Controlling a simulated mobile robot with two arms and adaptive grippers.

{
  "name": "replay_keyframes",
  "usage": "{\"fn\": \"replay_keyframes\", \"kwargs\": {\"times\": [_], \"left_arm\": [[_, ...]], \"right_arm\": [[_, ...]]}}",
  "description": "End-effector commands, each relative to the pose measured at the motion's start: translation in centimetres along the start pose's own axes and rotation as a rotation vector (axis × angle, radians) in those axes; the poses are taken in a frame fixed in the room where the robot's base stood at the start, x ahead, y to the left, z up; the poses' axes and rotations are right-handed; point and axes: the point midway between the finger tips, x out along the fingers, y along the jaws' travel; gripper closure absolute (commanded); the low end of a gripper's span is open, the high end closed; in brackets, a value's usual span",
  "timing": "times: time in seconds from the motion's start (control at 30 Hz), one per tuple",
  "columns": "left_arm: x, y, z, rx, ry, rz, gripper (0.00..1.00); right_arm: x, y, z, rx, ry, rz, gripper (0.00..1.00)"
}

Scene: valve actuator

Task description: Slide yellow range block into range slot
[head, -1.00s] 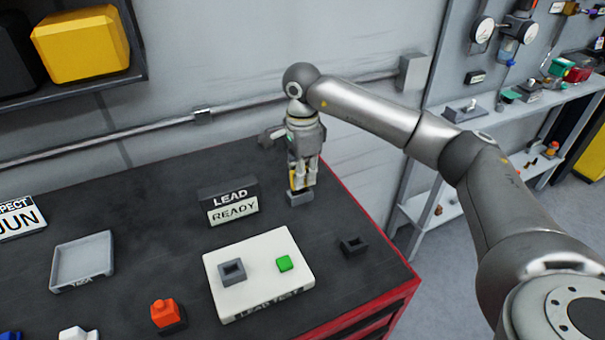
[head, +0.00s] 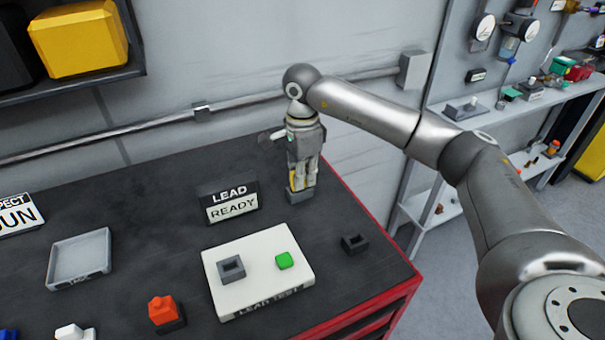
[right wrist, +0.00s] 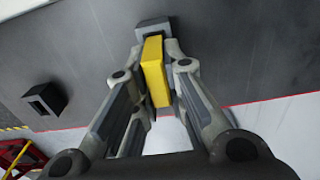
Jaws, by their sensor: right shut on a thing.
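A yellow block (right wrist: 155,70) stands between the fingers of my right gripper (right wrist: 156,68) in the right wrist view. The gripper is shut on it. The block's far end meets a grey slotted base (right wrist: 152,29); I cannot tell how deep it is seated. In the head view, my right gripper (head: 301,176) points down at the back right of the bench. My left gripper is not in view.
A dark, empty-looking holder (head: 355,244) sits near the bench's right edge. A white LEAD TEST plate (head: 240,296) carries a grey socket and a green button. The LEAD READY sign (head: 230,203) stands left of my gripper. A grey tray (head: 80,258) lies further left.

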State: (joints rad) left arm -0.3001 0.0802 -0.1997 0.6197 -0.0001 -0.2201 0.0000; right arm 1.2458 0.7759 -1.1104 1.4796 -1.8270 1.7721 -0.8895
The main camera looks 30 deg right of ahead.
Motion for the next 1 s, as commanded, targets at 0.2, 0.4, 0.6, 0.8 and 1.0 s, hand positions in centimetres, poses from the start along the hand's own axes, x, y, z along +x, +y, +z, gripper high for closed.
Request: {"fn": "replay_keyframes", "kwargs": {"times": [0.2, 0.4, 0.6, 0.8, 1.0], "left_arm": [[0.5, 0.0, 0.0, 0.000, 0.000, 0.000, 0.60], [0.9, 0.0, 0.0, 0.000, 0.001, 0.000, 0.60], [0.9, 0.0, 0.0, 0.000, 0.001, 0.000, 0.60], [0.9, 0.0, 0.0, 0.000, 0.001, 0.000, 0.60], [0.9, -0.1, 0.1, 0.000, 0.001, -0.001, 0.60]], "right_arm": [[0.7, 0.0, 0.0, 0.000, 0.000, 0.000, 1.00], [1.2, 0.0, 0.0, 0.000, 0.000, 0.000, 1.00], [1.3, 0.0, 0.0, 0.000, 0.000, 0.000, 0.74], [1.3, 0.0, 0.0, 0.000, 0.000, 0.001, 0.63], [1.2, 0.0, 0.0, 0.000, 0.000, 0.000, 0.63]]}}
